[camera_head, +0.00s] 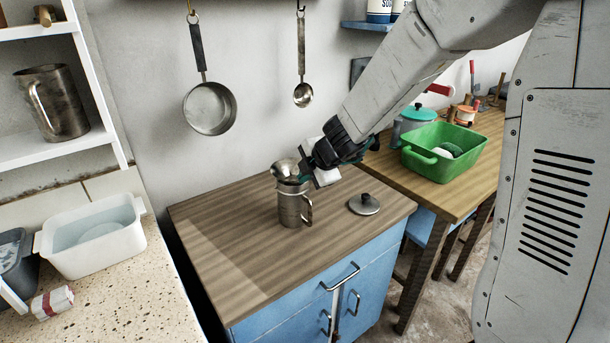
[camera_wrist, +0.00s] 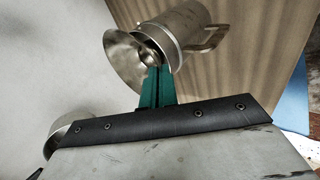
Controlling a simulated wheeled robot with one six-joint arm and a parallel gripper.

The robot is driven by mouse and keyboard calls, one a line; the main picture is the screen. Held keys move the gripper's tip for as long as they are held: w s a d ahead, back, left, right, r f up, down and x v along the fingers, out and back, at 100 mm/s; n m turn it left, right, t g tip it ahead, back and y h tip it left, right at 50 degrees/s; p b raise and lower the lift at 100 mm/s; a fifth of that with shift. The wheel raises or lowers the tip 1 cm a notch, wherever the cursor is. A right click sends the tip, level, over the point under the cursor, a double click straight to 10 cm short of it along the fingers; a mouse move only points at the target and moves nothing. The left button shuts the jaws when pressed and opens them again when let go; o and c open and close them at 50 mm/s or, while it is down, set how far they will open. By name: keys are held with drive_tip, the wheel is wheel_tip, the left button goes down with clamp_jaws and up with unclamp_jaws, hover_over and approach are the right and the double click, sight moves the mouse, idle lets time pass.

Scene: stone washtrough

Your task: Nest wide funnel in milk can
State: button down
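The milk can (camera_head: 291,208), a grey metal can with a side handle, stands upright on the wooden cabinet top. It also shows in the wrist view (camera_wrist: 187,30). The wide funnel (camera_head: 284,167), of worn metal, is at the can's mouth, its flared bowl upward and looking tilted. In the wrist view its bowl (camera_wrist: 122,58) overlaps the can's rim; I cannot tell whether its spout is inside. My gripper (camera_head: 305,178) comes from the right. Its green fingers (camera_wrist: 153,76) are close together on the funnel near its neck, partly hiding it.
A round lid with a dark knob (camera_head: 365,204) lies right of the can. The cabinet top (camera_head: 240,245) is clear in front and left. A green basin (camera_head: 443,150) and a teal-lidded pot (camera_head: 413,119) stand on the table behind right. A pan (camera_head: 210,108) and ladle (camera_head: 303,95) hang on the wall.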

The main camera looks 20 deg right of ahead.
drive_tip(key=c, duration=1.1)
unclamp_jaws()
drive_tip(key=shift+c, duration=0.2)
wheel_tip(320, 180, up, 7)
idle(0.4)
